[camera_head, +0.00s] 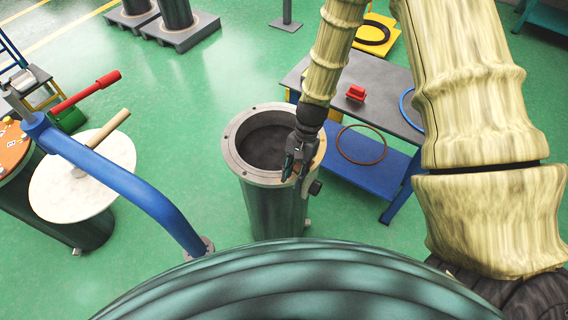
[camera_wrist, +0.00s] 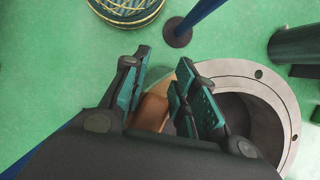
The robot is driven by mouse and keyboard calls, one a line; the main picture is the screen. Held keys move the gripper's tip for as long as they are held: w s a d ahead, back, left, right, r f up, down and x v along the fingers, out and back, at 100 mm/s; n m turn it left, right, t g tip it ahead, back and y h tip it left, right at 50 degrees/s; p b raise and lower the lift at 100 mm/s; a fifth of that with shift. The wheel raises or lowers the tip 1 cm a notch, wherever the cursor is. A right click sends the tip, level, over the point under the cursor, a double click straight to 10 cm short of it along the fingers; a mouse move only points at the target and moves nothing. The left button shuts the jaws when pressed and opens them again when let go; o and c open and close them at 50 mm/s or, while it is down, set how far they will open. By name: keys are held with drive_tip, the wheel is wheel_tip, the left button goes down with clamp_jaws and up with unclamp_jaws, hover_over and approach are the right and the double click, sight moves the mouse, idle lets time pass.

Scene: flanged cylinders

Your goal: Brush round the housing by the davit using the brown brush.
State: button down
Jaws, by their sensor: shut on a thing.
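The housing (camera_head: 243,172) is a dark green cylinder with an open top and a pale grey bolted flange. It stands in the middle of the head view, and its flange (camera_wrist: 285,95) shows at the right of the wrist view. The blue davit (camera_head: 130,192) stands just left of it; its post and foot (camera_wrist: 178,35) show in the wrist view. My gripper (camera_head: 297,168) is over the right part of the flange, pointing down. In the wrist view my gripper (camera_wrist: 163,78) is shut on a brown block, the brush (camera_wrist: 152,108). Its bristles are hidden, so contact with the flange cannot be told.
A grey-topped bench (camera_head: 385,95) with a red item (camera_head: 356,93) and a blue lower shelf (camera_head: 365,180) holding a brown ring stands at the right.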

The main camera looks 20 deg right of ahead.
wheel_tip(320, 180, up, 7)
drive_tip(key=a+p, duration=0.2)
drive_tip(key=p, duration=0.3)
drive_tip(key=shift+a+p, duration=0.3)
drive_tip(key=shift+a, duration=0.05)
drive_tip(key=shift+f, duration=0.15)
idle(0.6)
